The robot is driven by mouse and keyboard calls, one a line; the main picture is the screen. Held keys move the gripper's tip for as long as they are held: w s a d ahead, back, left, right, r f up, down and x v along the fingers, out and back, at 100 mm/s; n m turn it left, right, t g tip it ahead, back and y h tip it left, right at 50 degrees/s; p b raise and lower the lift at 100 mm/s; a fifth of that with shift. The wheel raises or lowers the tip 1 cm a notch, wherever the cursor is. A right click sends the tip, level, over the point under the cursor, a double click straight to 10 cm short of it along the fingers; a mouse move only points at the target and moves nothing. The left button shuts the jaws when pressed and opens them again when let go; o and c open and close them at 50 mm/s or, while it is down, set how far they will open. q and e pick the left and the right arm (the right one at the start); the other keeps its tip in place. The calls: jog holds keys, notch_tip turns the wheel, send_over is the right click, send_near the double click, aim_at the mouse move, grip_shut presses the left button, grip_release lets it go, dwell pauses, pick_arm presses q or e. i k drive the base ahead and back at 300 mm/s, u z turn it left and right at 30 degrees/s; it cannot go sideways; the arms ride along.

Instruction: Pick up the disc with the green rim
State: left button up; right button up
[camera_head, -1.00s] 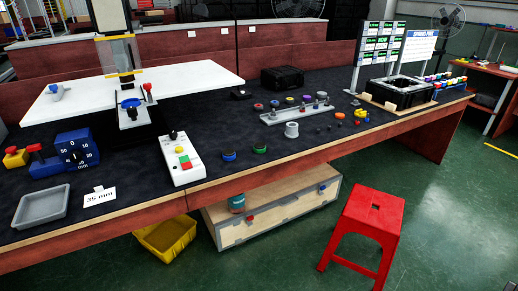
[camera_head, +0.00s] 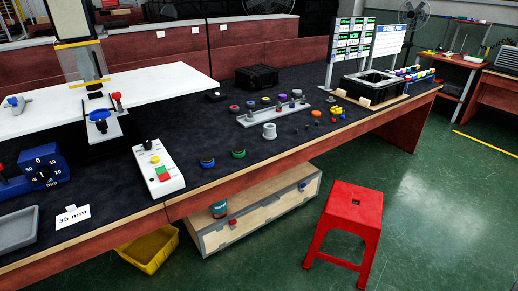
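The disc with the green rim (camera_head: 238,153) lies flat on the dark bench top (camera_head: 215,135), near its front edge. A similar disc with a blue rim (camera_head: 207,162) lies just to its left, apart from it. Neither of my grippers shows in the head view.
A white control box (camera_head: 157,168) stands left of the discs. A grey cylinder (camera_head: 269,131) and a rack with several knobs (camera_head: 272,112) are to the right.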

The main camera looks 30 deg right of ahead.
aim_at(238, 151)
jog(key=z, duration=0.6)
jog(key=i, duration=0.7)
jog(key=z, duration=0.25)
